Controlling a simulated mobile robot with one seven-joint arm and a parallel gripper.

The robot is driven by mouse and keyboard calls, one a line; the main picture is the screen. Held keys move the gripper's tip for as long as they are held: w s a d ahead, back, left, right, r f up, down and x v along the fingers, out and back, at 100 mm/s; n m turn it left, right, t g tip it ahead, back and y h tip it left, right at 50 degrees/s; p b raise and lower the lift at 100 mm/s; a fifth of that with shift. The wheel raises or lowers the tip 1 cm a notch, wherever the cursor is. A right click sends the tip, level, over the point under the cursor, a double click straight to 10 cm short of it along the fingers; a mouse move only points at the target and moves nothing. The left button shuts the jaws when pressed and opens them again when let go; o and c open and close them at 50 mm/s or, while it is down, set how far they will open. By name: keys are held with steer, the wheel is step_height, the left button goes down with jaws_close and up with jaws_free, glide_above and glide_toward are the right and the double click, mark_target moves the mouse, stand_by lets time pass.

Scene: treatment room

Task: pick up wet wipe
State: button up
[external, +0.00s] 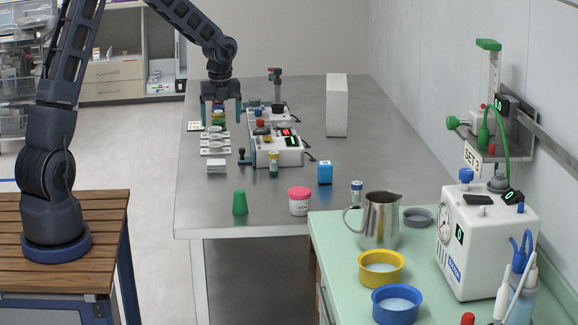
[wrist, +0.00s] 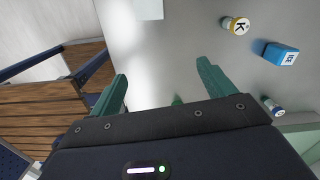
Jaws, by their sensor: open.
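A small white square packet or stack (external: 216,166), which may be the wet wipe, lies near the left edge of the steel table. I cannot read any label on it. A plain white patch (wrist: 149,8) at the top of the wrist view looks like the same thing, cut off by the frame.
White trays (external: 215,144) lie just beyond the packet. A white device (external: 276,150) stands to its right. A tall white block (external: 336,105) stands at back right.

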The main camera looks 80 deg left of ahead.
steer(key=m, duration=0.2)
glide_above(216, 162)
step_height(216, 162, down, 6)
steer(key=shift+h, duration=0.3)
steer(key=f, duration=0.4)
steer(key=shift+s+d+f, duration=0.1)
steer(key=shift+d+f, duration=0.2)
steer(key=shift+a+f, duration=0.2)
steer(key=shift+f, duration=1.25)
steer(key=shift+a+f, duration=0.2)
steer(key=shift+f, duration=1.25)
steer(key=c, duration=1.1)
